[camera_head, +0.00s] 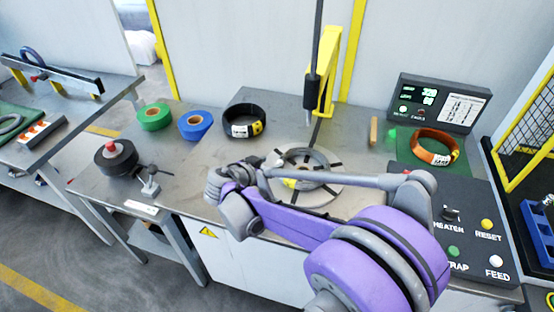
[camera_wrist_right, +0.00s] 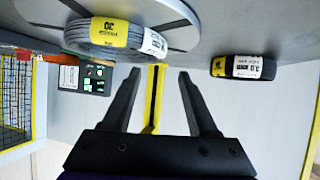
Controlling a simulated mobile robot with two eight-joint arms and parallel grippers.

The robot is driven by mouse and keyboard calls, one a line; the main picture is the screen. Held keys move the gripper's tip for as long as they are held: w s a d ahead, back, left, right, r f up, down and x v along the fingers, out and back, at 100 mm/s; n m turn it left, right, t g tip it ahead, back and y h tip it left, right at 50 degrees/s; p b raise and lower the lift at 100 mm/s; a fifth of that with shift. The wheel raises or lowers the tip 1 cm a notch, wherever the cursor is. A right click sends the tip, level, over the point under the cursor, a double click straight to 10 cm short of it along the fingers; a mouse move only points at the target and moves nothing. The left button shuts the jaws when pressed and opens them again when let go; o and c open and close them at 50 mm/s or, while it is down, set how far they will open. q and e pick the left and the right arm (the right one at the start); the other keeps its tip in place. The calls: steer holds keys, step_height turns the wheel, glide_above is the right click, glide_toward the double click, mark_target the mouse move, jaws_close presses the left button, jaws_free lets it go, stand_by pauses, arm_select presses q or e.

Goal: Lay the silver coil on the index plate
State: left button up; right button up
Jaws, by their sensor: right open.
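The silver coil (camera_head: 303,165), a grey ring with a yellow label, lies on the index plate (camera_head: 322,192), a pale round disc with dark radial slots. My right arm covers the plate's near part. In the right wrist view, which is upside down, the silver coil (camera_wrist_right: 85,37) shows at upper left against the index plate (camera_wrist_right: 175,12). My left gripper is not in view.
A black coil (camera_head: 244,122) lies behind left, with green (camera_head: 154,117) and blue (camera_head: 195,125) tape rolls beside it. A yellow post (camera_head: 330,75) rises behind the plate. An orange coil (camera_head: 434,147) lies on a green mat by the display (camera_head: 438,102). A button panel (camera_head: 470,240) is at right.

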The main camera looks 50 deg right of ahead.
steer(key=s+a+f+n+y, duration=0.1)
steer(key=s+a+n+y, duration=0.1)
steer(key=a, duration=0.3)
steer(key=s+a+f+n+t+y, duration=0.1)
steer(key=s+a+n+y, duration=0.1)
steer(key=a, duration=0.3)
steer(key=s+a+f+n+y, duration=0.1)
steer(key=s+a+n+y, duration=0.1)
steer(key=s+a+n, duration=0.1)
steer(key=shift+a+f+n+t, duration=0.15)
steer(key=shift+a+n, duration=0.15)
steer(key=shift+a, duration=0.2)
steer(key=shift+a+f+n+t, duration=0.15)
steer(key=shift+a+n, duration=0.15)
steer(key=shift+a, duration=0.15)
steer(key=s+a+f+n+y, duration=0.1)
steer(key=s+a+n+y, duration=0.2)
steer(key=a, duration=0.3)
steer(key=s+a+f+n+t+y, duration=0.1)
steer(key=s+a+f+n+y, duration=0.1)
steer(key=a, duration=0.4)
steer(key=s+n+y, duration=0.1)
steer(key=n, duration=0.1)
steer(key=shift+a+n+t, duration=0.15)
steer(key=shift+n+t, duration=0.15)
steer(key=shift+c, duration=0.7)
